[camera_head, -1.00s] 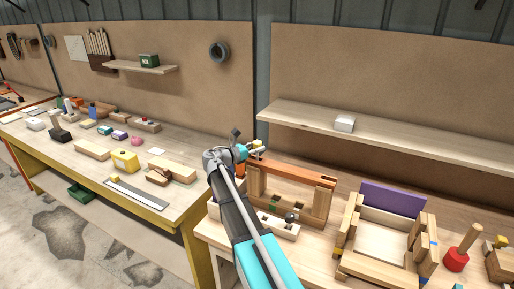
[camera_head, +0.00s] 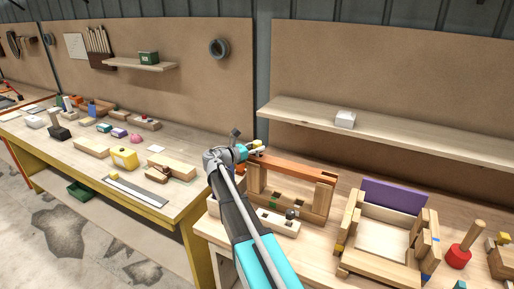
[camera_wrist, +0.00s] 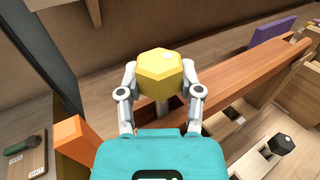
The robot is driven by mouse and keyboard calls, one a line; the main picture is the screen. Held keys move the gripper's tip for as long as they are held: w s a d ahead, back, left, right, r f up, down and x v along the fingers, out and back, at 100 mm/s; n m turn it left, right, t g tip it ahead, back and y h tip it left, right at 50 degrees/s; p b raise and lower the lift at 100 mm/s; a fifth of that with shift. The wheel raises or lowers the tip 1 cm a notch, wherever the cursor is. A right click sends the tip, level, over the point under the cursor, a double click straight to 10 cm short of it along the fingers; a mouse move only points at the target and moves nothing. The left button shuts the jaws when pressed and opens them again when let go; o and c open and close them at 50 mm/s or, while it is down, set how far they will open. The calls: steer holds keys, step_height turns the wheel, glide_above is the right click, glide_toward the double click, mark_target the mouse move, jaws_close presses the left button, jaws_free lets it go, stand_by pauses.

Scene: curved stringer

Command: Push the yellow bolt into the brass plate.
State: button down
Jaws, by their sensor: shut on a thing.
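The yellow bolt (camera_wrist: 160,72) has a six-sided head and sits between the two fingers of my gripper (camera_wrist: 160,88), which is shut on it. A short grey part shows below the head; its lower end is hidden. In the head view the yellow head (camera_head: 257,143) and my gripper (camera_head: 252,150) are at the left end of a reddish-brown wooden beam (camera_head: 290,167). The beam also shows behind the bolt in the wrist view (camera_wrist: 235,75). I cannot make out a brass plate, nor whether the bolt touches anything below.
The beam rests on wooden posts on the bench. A pale block with a dark knob (camera_head: 278,222) lies in front. A wooden frame with a purple panel (camera_head: 393,195) stands to the right. A shelf (camera_head: 400,138) runs behind. Another bench (camera_head: 60,160) is at left.

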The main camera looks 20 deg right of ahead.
steer(key=shift+f+b, duration=0.45)
steer(key=shift+f, duration=0.05)
steer(key=shift+s+f+b, duration=0.4)
steer(key=shift+s+b, duration=0.2)
steer(key=shift+b, duration=0.15)
stand_by(0.3)
steer(key=shift+w+r+p, duration=0.15)
steer(key=shift+r+p, duration=0.1)
steer(key=shift+p, duration=0.05)
steer(key=shift+w+r+p, duration=0.4)
steer(key=shift+w+p, duration=0.05)
steer(key=shift+p, duration=0.25)
steer(key=shift+r+p, duration=2.25)
steer(key=shift+p, duration=0.05)
steer(key=shift+f+b, duration=1.65)
steer(key=shift+f, duration=0.05)
stand_by(1.5)
